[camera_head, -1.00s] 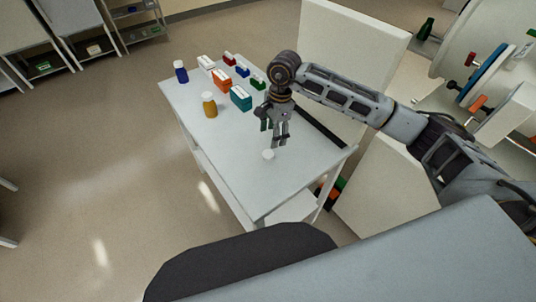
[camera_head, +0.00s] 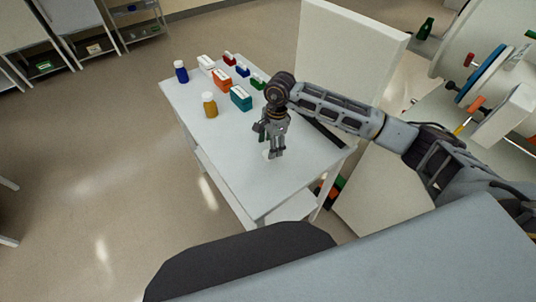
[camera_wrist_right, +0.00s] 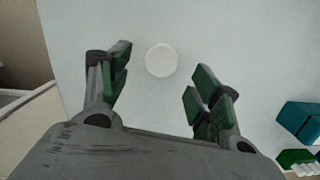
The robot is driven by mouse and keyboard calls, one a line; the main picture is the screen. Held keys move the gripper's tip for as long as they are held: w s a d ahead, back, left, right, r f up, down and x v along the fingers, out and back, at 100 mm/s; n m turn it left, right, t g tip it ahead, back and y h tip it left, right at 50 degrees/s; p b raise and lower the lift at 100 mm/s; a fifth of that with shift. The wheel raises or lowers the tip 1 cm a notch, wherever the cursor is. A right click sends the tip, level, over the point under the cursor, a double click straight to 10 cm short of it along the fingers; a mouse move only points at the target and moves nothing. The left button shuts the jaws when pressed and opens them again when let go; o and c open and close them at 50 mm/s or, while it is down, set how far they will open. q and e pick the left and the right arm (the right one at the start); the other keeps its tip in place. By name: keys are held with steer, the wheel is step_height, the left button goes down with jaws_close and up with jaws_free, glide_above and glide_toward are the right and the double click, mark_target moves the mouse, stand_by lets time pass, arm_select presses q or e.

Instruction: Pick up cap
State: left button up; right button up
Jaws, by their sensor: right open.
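The cap is a small white disc (camera_wrist_right: 161,60) lying on the pale table (camera_head: 240,180). In the right wrist view it lies between and a little beyond the fingertips, apart from both. In the head view the cap (camera_head: 267,155) is mostly hidden behind the fingers. My right gripper (camera_head: 272,154) points down over the cap and is open and empty. Its green-padded fingers also show in the right wrist view (camera_wrist_right: 160,85). My left gripper is not in view.
Toward the table's far end stand an amber bottle (camera_head: 210,105), a blue bottle (camera_head: 181,72), a teal box (camera_head: 241,97), an orange box (camera_head: 222,80) and several small items. A white panel (camera_head: 350,60) rises behind the table. The table's near end is clear.

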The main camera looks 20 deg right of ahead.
mark_target(268, 150)
steer(key=f, duration=0.3)
steer(key=shift+a+p, duration=0.35)
steer(key=shift+p, duration=0.05)
steer(key=shift+f, duration=0.55)
steer(key=shift+c, duration=0.2)
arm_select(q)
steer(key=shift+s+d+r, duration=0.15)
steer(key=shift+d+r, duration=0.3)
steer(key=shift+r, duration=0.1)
arm_select(e)
steer(key=c, duration=0.8)
